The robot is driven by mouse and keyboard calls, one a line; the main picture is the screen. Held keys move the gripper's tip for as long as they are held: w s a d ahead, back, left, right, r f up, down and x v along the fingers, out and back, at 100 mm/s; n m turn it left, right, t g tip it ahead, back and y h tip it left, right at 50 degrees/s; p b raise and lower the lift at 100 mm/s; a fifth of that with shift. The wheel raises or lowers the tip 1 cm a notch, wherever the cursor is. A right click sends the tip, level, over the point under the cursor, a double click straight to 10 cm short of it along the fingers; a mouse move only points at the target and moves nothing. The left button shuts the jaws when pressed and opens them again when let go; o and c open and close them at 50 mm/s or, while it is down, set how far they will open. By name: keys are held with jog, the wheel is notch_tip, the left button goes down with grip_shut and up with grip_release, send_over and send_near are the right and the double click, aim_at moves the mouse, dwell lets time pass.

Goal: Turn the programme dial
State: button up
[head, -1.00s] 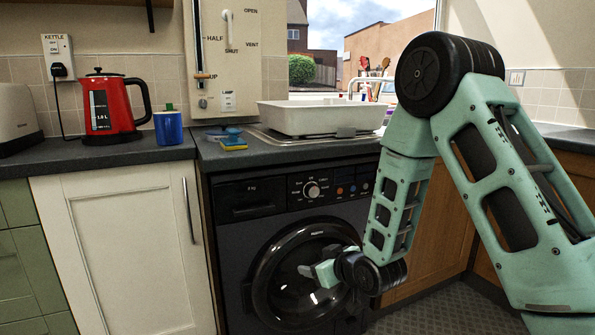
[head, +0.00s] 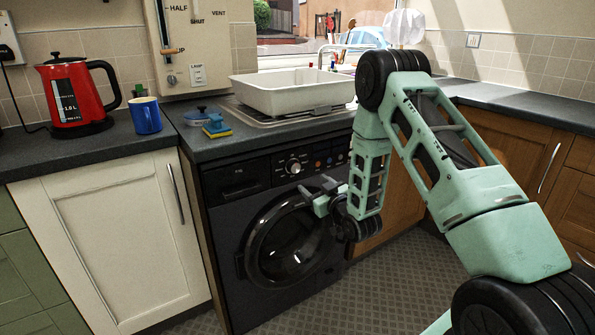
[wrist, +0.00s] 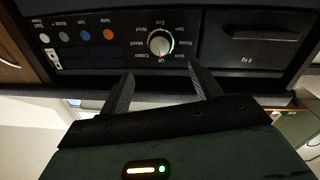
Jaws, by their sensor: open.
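The programme dial (head: 293,166) is a round silver knob on the black control panel of a dark washing machine (head: 222,240). My gripper (head: 314,188) is in front of the machine, just below and right of the dial in the head view. In the wrist view, which is upside down, the dial (wrist: 161,43) sits beyond and between the two dark fingertips of my gripper (wrist: 160,72). The fingers are apart and hold nothing, and no contact with the dial shows. The dial's printed labels are around it.
A row of coloured buttons (wrist: 84,34) lies beside the dial, and a drawer marked 8 kg (wrist: 250,42) on its other side. The round door (head: 288,240) is below. Above, the worktop (head: 255,142) holds a white basin (head: 290,95), a sponge (head: 216,130) and a blue mug (head: 146,116).

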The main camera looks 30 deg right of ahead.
aim_at(296, 168)
jog(key=w, duration=1.1)
jog(key=shift+d, duration=0.25)
jog(key=shift+s, duration=0.1)
jog(key=c, duration=1)
